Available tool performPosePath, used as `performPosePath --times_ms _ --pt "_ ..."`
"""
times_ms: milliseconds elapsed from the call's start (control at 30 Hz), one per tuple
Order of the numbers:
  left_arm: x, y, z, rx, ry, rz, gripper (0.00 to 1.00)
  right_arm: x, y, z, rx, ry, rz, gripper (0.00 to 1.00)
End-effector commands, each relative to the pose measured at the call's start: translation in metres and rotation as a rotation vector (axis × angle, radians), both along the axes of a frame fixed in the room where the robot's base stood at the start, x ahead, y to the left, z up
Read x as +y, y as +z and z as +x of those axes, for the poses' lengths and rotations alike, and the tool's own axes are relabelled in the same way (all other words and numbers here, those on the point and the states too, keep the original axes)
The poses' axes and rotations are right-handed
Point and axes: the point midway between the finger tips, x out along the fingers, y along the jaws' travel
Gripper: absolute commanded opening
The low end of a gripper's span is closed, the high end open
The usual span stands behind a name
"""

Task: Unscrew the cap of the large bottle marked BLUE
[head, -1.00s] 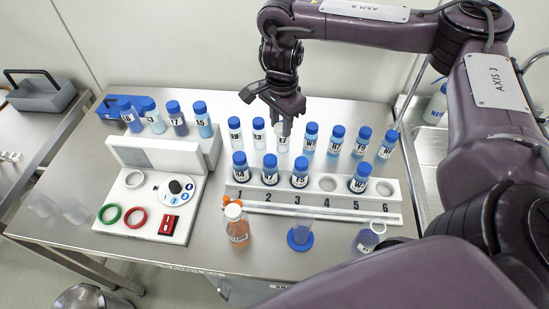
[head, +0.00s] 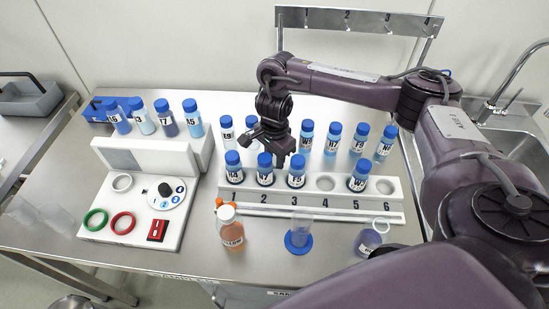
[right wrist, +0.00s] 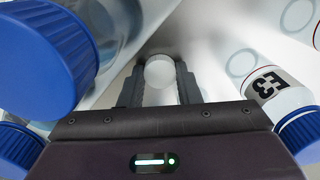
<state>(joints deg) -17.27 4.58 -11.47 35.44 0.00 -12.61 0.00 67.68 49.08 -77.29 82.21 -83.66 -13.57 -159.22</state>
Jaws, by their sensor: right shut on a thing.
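No label reading BLUE is legible. A squat bottle (head: 368,241) with violet-blue liquid stands at the front right of the bench; its label is too small to read. A larger bottle (head: 232,232) with orange liquid and a pale cap stands front centre. My right gripper (head: 280,158) is low in the back row of vials, behind the numbered rack. In the right wrist view its fingers (right wrist: 160,85) are closed around a pale round thing (right wrist: 160,71), seen end-on. In the head view my gripper hides what it holds. My left gripper is out of view.
Blue-capped vials stand close on both sides, several in the numbered rack (head: 325,203) and several behind it. An E3 vial (right wrist: 275,92) is beside my fingers. A white device (head: 140,205) with a dial and rings stands left. A sink (head: 505,135) is at right.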

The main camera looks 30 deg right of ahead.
Motion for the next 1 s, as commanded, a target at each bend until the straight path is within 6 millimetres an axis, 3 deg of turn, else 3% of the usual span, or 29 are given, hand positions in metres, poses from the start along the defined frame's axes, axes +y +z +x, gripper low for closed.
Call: performPosePath --times_ms 300,333,500,767,1000 --pt "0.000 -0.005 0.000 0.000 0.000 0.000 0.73 0.000 -0.004 0.000 -0.001 0.000 0.000 0.03" --pt "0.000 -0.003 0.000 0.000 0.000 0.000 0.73 0.000 -0.003 0.000 -0.001 0.000 0.000 0.33" --pt "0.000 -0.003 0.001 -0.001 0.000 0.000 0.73 0.000 -0.002 0.000 -0.001 0.000 0.000 0.52" --pt "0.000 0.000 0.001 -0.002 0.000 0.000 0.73 0.000 0.000 0.000 -0.001 0.000 0.000 0.52" --pt "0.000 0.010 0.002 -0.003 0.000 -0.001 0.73 -0.001 0.031 0.002 -0.006 0.001 -0.002 0.52"
